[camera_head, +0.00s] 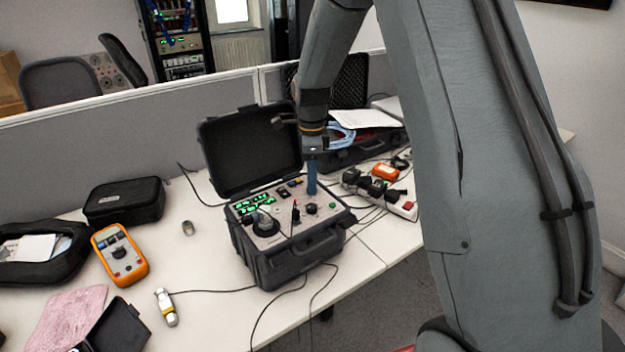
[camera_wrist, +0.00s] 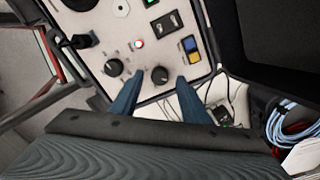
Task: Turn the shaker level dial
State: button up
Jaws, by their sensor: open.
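An open black case (camera_head: 290,262) on the table holds a light control panel. In the wrist view, a black knob (camera_wrist: 159,75) lies between the tips of my open gripper (camera_wrist: 158,82), with one blue finger on each side. I cannot tell whether the fingers touch it. A second black knob (camera_wrist: 113,67) sits left of the left finger. The labels are too small to read, so I cannot tell which is the shaker level dial. In the head view my gripper (camera_head: 312,188) points down at the panel's right part, near a black knob (camera_head: 311,208).
The case's raised lid (camera_head: 250,148) stands behind the panel. Adapters and a white power strip (camera_head: 403,205) with cables lie to the right. An orange meter (camera_head: 119,256) and a black pouch (camera_head: 124,200) lie left. A grey partition (camera_head: 120,128) runs behind the table.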

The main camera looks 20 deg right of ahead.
jog(key=shift+f, duration=0.7)
jog(key=c, duration=1.1)
jog(key=shift+o, duration=0.2)
